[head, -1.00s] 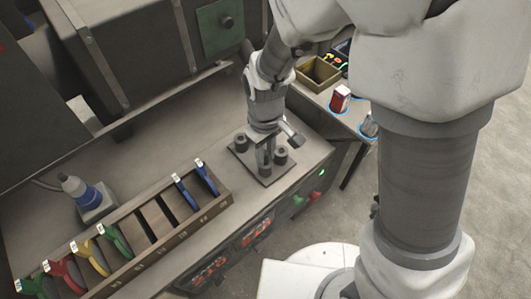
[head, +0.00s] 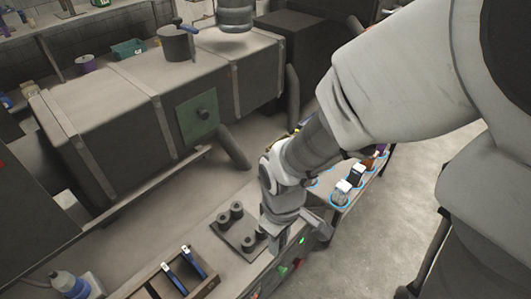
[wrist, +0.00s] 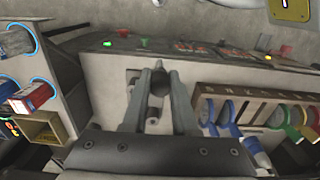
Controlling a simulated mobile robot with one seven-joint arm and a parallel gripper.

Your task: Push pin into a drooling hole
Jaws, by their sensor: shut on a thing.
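My gripper (head: 277,243) is at the bench's front edge, just right of a dark square plate (head: 231,238) bearing several short grey cylinders (head: 223,220). In the wrist view my gripper (wrist: 159,74) has its two fingers closed on a dark round grey piece, which looks like the pin (wrist: 158,84). Its length and lower end are hard to make out. A green plate with a dark round feature (head: 206,113) sits on the front of the large grey box; I cannot tell whether it is the hole.
A divided tool rack (head: 182,275) with blue-handled tools lies left of my gripper. A blue-and-white bottle (head: 70,284) stands far left. A side table (head: 345,205) with ringed items is at the right.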

